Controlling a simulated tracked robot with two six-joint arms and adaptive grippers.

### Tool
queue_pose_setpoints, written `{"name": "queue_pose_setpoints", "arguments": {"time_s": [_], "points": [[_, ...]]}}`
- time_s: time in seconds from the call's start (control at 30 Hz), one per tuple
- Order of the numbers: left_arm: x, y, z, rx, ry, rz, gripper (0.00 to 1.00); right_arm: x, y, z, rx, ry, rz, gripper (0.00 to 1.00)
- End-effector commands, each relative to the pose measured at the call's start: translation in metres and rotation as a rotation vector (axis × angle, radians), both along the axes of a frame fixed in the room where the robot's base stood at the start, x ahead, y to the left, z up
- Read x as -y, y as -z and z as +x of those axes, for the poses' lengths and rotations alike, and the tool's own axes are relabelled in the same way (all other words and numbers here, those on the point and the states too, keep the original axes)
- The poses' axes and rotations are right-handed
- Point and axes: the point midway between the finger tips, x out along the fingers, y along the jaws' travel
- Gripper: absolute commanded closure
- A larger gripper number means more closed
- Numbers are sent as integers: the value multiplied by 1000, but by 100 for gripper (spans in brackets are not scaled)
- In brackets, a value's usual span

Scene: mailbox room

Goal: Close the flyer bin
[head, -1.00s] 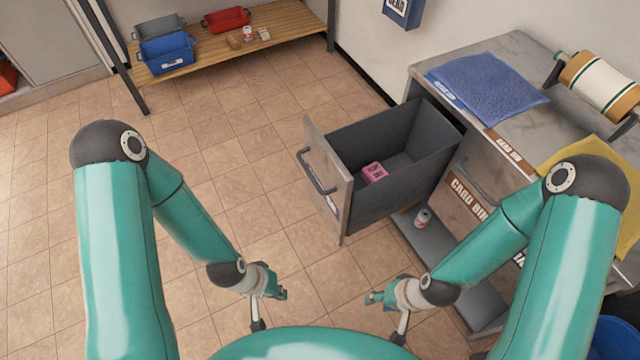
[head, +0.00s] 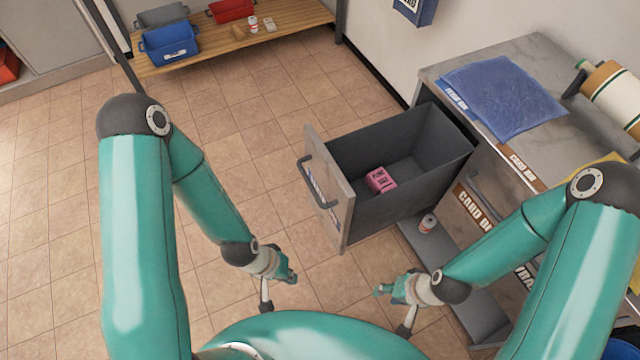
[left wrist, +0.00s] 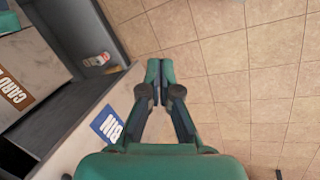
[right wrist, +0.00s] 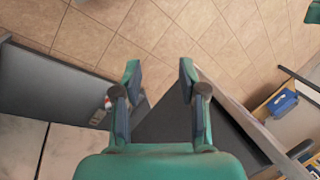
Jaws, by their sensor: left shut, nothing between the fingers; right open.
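The flyer bin appears to be the open grey drawer (head: 402,215), pulled far out of the counter unit. Its light front panel (head: 330,205) has a grey bar handle (head: 320,186) and a partly visible blue label. A blue label ending in "BIN" shows in the left wrist view (left wrist: 107,123). A pink item (head: 380,180) lies inside the drawer. My left gripper (head: 288,277) is shut and empty, below and left of the drawer front in the head view. My right gripper (head: 382,290) is open and empty, below the drawer in that view. Neither touches the handle.
A closed drawer labelled "CARD BIN" (head: 475,210) is right of the open one. A can (head: 427,224) stands on the low shelf. Tiled floor left of the drawer is clear.

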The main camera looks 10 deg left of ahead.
Motion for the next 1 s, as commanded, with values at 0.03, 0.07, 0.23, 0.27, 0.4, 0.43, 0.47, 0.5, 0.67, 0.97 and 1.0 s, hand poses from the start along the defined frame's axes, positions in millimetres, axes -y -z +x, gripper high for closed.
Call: {"name": "queue_pose_setpoints", "arguments": {"time_s": [0.03,0.07,0.23,0.27,0.4,0.43,0.47,0.5,0.67,0.97,1.0], "points": [[0,0,-1,-2,0,0,100,0,0,0,-1,-1,0,58],[0,0,-1,-2,0,0,100,0,0,-1,-1,-1,0,58],[-1,2,-1,-7,-7,1,100,0,2,-1,-2,-2,0,42],[-2,3,-1,-12,-15,2,100,0,4,-1,-1,-1,0,37],[-13,22,-4,-90,-111,11,100,0,27,-1,-1,-1,0,13],[-17,28,-6,-119,-148,12,100,0,35,0,-1,-1,0,8],[-20,34,-8,-153,-190,11,100,0,44,-1,-1,-1,0,3],[-25,42,-11,-206,-254,6,100,0,56,-1,-1,-1,0,0],[-32,70,-15,-464,-597,-96,100,0,120,-1,-1,0,0,0],[-24,47,62,-855,-1193,-728,100,-1,236,-1,-1,-1,0,0],[-29,37,77,-879,-1234,-835,100,-1,248,-1,-1,-1,0,0]]}}
